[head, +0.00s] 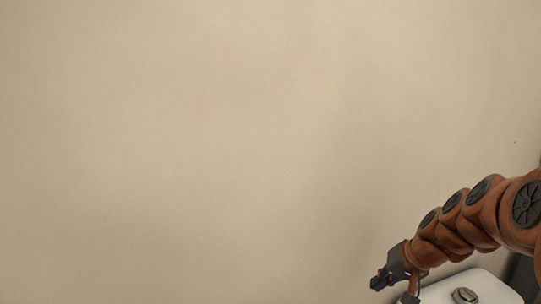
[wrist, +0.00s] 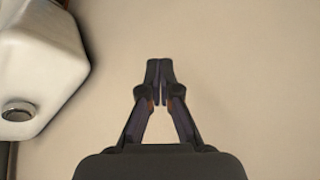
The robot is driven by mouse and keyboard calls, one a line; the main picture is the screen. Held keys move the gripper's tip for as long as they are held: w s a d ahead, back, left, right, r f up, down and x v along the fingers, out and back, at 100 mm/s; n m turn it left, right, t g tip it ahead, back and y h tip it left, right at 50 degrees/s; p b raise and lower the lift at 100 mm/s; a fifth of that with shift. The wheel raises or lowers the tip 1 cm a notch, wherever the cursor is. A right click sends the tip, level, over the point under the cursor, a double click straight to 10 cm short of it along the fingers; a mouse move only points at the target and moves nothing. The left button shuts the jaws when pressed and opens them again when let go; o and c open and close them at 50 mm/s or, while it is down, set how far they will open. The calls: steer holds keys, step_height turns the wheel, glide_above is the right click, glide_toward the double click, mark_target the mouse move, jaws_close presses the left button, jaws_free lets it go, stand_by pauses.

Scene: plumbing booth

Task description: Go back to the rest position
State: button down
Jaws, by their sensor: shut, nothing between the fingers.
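My gripper (head: 378,283) is at the lower right of the head view, at the end of my orange-brown arm, pointing left and down. In the wrist view my gripper (wrist: 160,72) shows from behind, with its two dark fingers brought together at the tips and nothing between them. The plain beige surface lies beyond the fingertips. No object is held.
A white, rounded box-like thing (wrist: 38,70) with a round metal button is at the left of the wrist view. It also shows below my arm in the head view (head: 485,284). A plain beige wall (head: 200,140) fills most of the head view.

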steer(key=s+a+r+n+g+p, duration=0.25)
steer(key=s+a, duration=0.55)
steer(key=s, duration=0.5)
steer(key=s+n+g+h+p, duration=0.1)
steer(key=s+g+h, duration=0.2)
steer(key=s, duration=1.3)
steer(key=shift+s+h, duration=0.3)
steer(key=shift+s, duration=0.05)
steer(key=shift+g, duration=0.25)
stand_by(2.7)
